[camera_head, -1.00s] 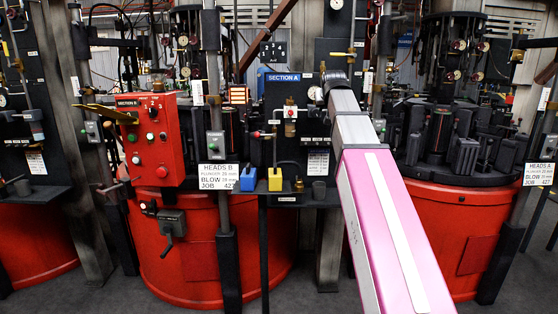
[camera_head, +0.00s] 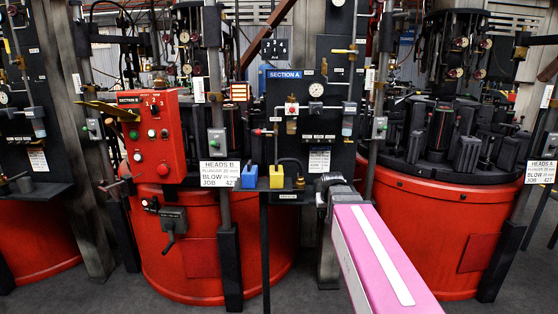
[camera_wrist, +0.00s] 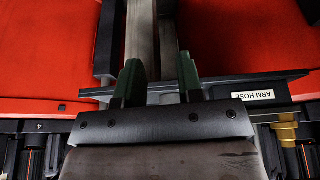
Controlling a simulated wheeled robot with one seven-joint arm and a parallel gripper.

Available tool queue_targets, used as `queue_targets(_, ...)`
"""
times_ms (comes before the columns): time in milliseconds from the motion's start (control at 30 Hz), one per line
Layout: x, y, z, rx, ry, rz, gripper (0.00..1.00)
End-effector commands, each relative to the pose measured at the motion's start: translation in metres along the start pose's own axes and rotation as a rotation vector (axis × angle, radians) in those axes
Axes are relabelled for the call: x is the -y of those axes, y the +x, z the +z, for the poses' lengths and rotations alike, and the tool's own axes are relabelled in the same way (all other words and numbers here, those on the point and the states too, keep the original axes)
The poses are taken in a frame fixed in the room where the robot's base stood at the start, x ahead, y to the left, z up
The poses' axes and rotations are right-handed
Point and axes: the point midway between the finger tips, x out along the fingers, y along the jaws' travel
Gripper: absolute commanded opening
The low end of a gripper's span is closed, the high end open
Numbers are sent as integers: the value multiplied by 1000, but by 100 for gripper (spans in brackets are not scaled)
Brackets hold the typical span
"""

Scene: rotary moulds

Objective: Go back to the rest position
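My gripper (camera_wrist: 160,85) shows in the wrist view as two green fingers standing apart on a dark palm, with nothing between them. In the head view my pink and white arm reaches from the bottom right up to the front of the Section A panel. In the wrist view a dark shelf edge with an "ARM HOSE" label (camera_wrist: 253,96) lies beyond and beside the fingers.
Red round machines (camera_head: 445,230) stand right and left, with a red Section B control box (camera_head: 152,135). A small shelf holds a blue block (camera_head: 249,177) and a yellow block (camera_head: 276,177). Upright posts (camera_head: 228,250) stand in front. Grey floor (camera_head: 110,300) shows at the bottom.

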Motion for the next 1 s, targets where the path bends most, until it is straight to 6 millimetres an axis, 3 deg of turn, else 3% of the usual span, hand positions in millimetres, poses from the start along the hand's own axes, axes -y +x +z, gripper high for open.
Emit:
queue_targets(33, 0, 12, 21, 33, 2, -2, 34)
queue_targets(300, 3, 64, 114, 195, 12, -10, 34)
queue_targets(533, 5, 92, 181, 311, 20, -16, 34)
queue_targets(700, 6, 100, 205, 352, 23, -18, 34)
queue_targets(1000, 6, 101, 208, 359, 23, -18, 34)
